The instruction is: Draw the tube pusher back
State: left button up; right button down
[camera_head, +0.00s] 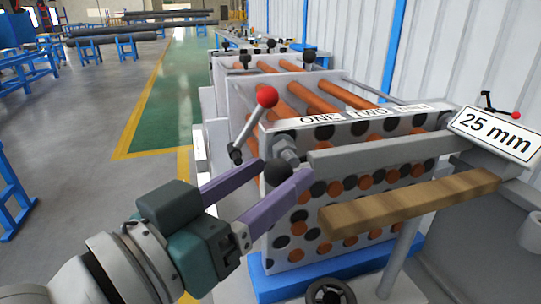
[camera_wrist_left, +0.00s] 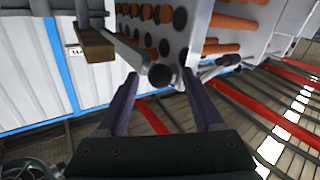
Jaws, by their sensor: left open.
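A black ball knob (camera_head: 278,172) sits at the front face of the flanged shell (camera_head: 345,128), whose plate has rows of orange and black round ends. In the left wrist view the knob (camera_wrist_left: 160,75) is at the near end of a grey bar (camera_wrist_left: 128,50); I take this to be the tube pusher. The grey bar (camera_head: 375,153) also shows in the head view. My left gripper (camera_head: 276,170) is open, its two purple fingers on either side of the knob. In the left wrist view its tips (camera_wrist_left: 160,78) frame the knob, with gaps visible. My right gripper is out of view.
A red-knobbed lever (camera_head: 267,97) stands just above my left gripper. A wooden bar (camera_head: 405,202) and a "25 mm" sign (camera_head: 495,135) are to the right. A blue base (camera_head: 285,283) lies below the shell.

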pick_arm(q)
jog(key=shift+d, duration=0.1)
grip_shut()
dwell(0.6)
dwell(0.8)
